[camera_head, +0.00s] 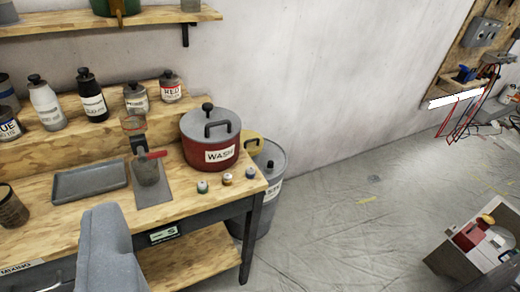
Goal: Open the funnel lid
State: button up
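On the wooden bench stands a small dispenser on a grey plate (153,194). Its top is a small brownish, funnel-like piece (132,123) with a reddish rim; I cannot tell whether a lid on it is open or shut. A red lever (156,155) sticks out to the right below it, over a grey cup (146,173). A grey, rounded part of my own arm rises at the lower left, in front of the bench. My gripper's fingers do not show.
A red WASH pot (208,160) with a grey lid stands right of the dispenser, near several small capped jars. A grey tray (90,181) lies to the left. Bottles line the raised shelf behind. A grey bin (266,193) stands beside the bench; the floor (345,225) to the right is mostly clear.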

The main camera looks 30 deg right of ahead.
aim_at(251, 141)
jog(key=k, duration=0.85)
jog(key=z, duration=0.65)
jog(key=i, duration=1.05)
jog(key=z, duration=0.55)
jog(key=i, duration=1.55)
jog(key=u, duration=0.9)
jog(key=i, duration=0.5)
jog(key=u, duration=0.2)
jog(key=k, duration=0.9)
jog(key=u, duration=0.2)
jog(key=i, duration=0.9)
jog(key=z, duration=0.1)
